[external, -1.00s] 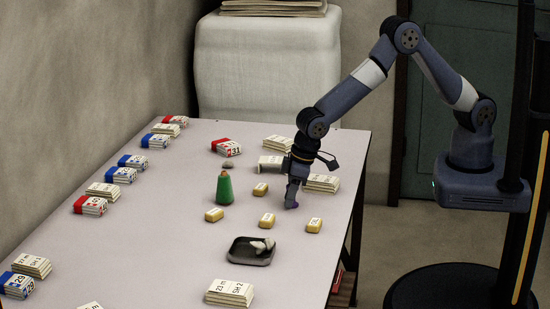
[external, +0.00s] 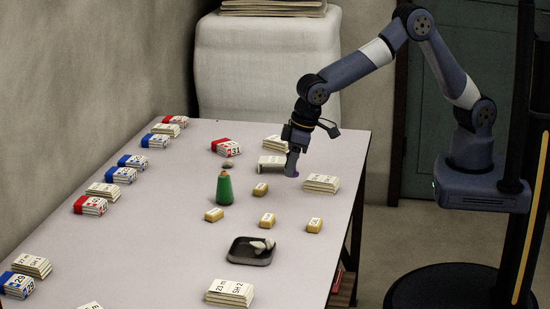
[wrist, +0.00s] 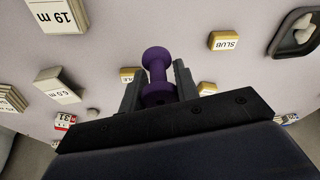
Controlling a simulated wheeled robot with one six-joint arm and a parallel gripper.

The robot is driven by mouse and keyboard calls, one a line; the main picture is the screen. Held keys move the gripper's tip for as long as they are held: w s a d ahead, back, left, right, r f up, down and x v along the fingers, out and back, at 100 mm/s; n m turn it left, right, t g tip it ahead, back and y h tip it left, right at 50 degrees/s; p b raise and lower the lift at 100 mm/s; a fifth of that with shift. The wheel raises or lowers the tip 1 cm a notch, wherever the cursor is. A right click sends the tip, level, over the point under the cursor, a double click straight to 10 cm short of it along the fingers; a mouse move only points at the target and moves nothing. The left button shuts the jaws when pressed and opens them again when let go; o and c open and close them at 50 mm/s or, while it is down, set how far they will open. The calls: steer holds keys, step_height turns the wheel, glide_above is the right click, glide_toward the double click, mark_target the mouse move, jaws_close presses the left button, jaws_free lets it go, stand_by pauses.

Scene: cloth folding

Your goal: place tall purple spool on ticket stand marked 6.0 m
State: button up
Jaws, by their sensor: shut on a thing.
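My gripper (external: 292,166) is shut on the tall purple spool (wrist: 157,62) and holds it above the table. In the wrist view the spool stands out between the two fingers (wrist: 157,80), its flanged end showing and part of its body hidden by them. In the external view only a small bit of purple (external: 295,174) shows at the fingertips. The ticket stand marked 6.0 m (wrist: 58,88) is left of the gripper in the wrist view, apart from the spool. In the external view this stand (external: 267,163) appears just behind and left of the gripper, which partly covers it.
Ticket stacks line the left edge.

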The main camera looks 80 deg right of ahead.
steer(key=shift+r, duration=0.45)
steer(key=shift+w+d+r, duration=0.15)
steer(key=shift+d, duration=0.1)
steer(key=w+d+r, duration=0.2)
steer(key=w+d, duration=0.3)
steer(key=d, duration=0.6)
glide_above(278, 161)
steer(key=f, duration=0.2)
steer(key=s+f, duration=0.1)
steer(key=shift+d+f+p, duration=0.25)
steer(key=shift+f+p, duration=0.1)
steer(key=shift+f, duration=2.2)
